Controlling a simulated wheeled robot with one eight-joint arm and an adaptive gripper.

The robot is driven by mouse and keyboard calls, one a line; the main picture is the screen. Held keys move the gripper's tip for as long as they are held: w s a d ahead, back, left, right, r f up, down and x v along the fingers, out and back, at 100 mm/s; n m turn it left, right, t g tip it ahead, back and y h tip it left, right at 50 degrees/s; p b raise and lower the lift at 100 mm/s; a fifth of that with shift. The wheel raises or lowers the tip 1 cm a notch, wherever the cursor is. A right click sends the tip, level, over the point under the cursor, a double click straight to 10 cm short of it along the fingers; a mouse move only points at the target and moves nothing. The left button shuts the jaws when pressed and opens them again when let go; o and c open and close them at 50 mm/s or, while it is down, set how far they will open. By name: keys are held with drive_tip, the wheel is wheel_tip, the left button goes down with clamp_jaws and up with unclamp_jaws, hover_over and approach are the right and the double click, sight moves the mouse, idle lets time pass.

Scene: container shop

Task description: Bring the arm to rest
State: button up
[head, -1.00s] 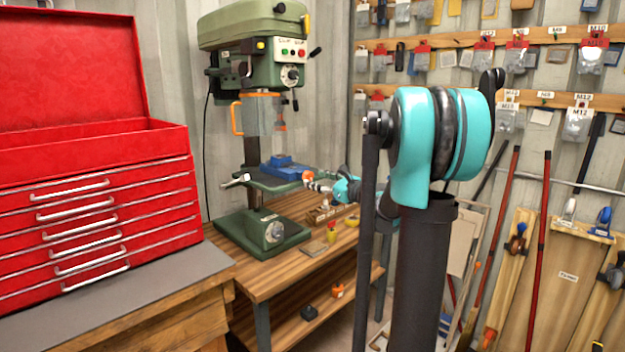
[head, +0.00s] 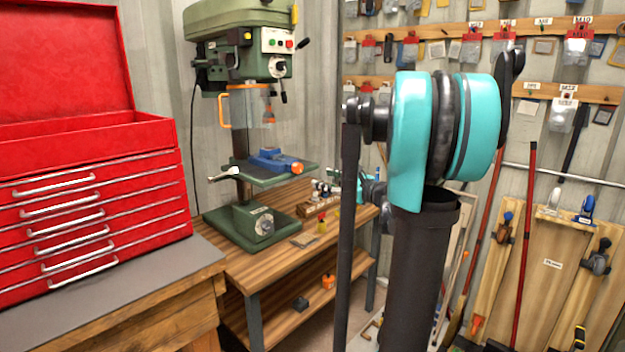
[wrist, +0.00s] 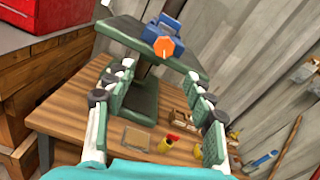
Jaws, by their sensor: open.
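My gripper (wrist: 160,104) shows in the wrist view with its two green-padded fingers spread wide, one on each side, and nothing between them. It is in the air over the wooden workbench (wrist: 72,108), facing the green drill press. In the head view my teal arm's far end (head: 372,190) shows beside the bench, partly hidden behind my large teal joint and dark link. The fingers are too small there to tell apart.
The drill press (head: 243,60) carries a blue vise (head: 270,160) with an orange end. A red tool chest (head: 85,205) stands at left. A yellow-and-red item (head: 321,226) and a flat plate (head: 303,240) lie on the bench.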

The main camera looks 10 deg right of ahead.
drive_tip(key=s+a+f+n+g+h, duration=0.2)
drive_tip(key=s+a+f+n+g, duration=0.1)
drive_tip(key=s+a+f+n, duration=0.35)
drive_tip(key=s+a+f+n+g+h, duration=0.1)
drive_tip(key=s+a+f+n+g, duration=0.3)
drive_tip(key=s+f+n, duration=0.45)
drive_tip(key=s+d+f+n+g+h, duration=0.1)
drive_tip(key=s+d+f+n+h, duration=0.2)
drive_tip(key=s+f+n, duration=0.2)
drive_tip(key=s+d+f+n+g+h, duration=0.2)
drive_tip(key=s+d+f+n+h, duration=0.2)
drive_tip(key=s+f, duration=0.5)
drive_tip(key=shift+s+f+n, duration=0.2)
drive_tip(key=shift+s+n, duration=0.55)
drive_tip(key=shift+n, duration=0.05)
